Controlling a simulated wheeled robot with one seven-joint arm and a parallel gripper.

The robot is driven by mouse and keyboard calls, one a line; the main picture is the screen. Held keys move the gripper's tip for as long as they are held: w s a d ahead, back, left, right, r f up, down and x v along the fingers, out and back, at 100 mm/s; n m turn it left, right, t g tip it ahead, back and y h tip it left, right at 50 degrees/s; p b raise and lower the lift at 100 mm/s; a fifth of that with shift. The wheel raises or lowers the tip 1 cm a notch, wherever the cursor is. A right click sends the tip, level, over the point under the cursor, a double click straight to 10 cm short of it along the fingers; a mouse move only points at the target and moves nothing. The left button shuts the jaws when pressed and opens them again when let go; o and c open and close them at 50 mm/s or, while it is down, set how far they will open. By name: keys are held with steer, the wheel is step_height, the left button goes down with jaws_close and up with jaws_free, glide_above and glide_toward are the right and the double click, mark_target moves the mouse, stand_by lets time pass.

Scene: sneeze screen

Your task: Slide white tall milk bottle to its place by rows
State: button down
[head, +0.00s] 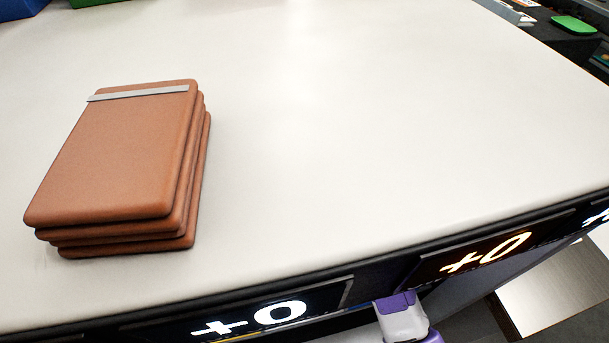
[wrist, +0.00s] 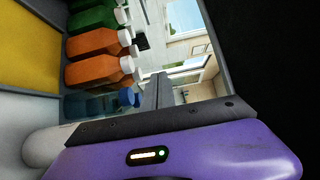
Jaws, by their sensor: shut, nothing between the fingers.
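A white, rounded object (wrist: 42,146) lies at the lower left of the wrist view, partly hidden behind my gripper's purple body. It may be the white tall milk bottle, but its full shape does not show. My gripper (wrist: 158,82) is shut and empty, with its dark fingers pointing up the picture. The fingers are to the right of the coloured bottles and apart from the white object. No milk bottle shows in the head view.
The wrist view shows a row of bottles: green (wrist: 92,20), orange (wrist: 95,42), another orange (wrist: 95,70) and blue (wrist: 92,104), beside a yellow panel (wrist: 30,45). In the head view, brown folders (head: 110,160) are stacked on a white counter (head: 350,130), otherwise largely clear.

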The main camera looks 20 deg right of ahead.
steer(key=s+d+p, duration=0.1)
steer(key=s+d, duration=0.3)
steer(key=d, duration=0.9)
steer(key=f, duration=0.5)
steer(key=f+b, duration=0.1)
steer(key=f, duration=0.9)
steer(key=shift+w+a+b, duration=0.3)
steer(key=shift+w+a, duration=0.05)
steer(key=shift+a, duration=0.35)
steer(key=shift+w+a, duration=0.1)
steer(key=shift+a, duration=0.1)
steer(key=shift+w+a, duration=0.15)
steer(key=shift+a, duration=0.4)
steer(key=shift+w+a, duration=0.15)
steer(key=shift+a, duration=0.4)
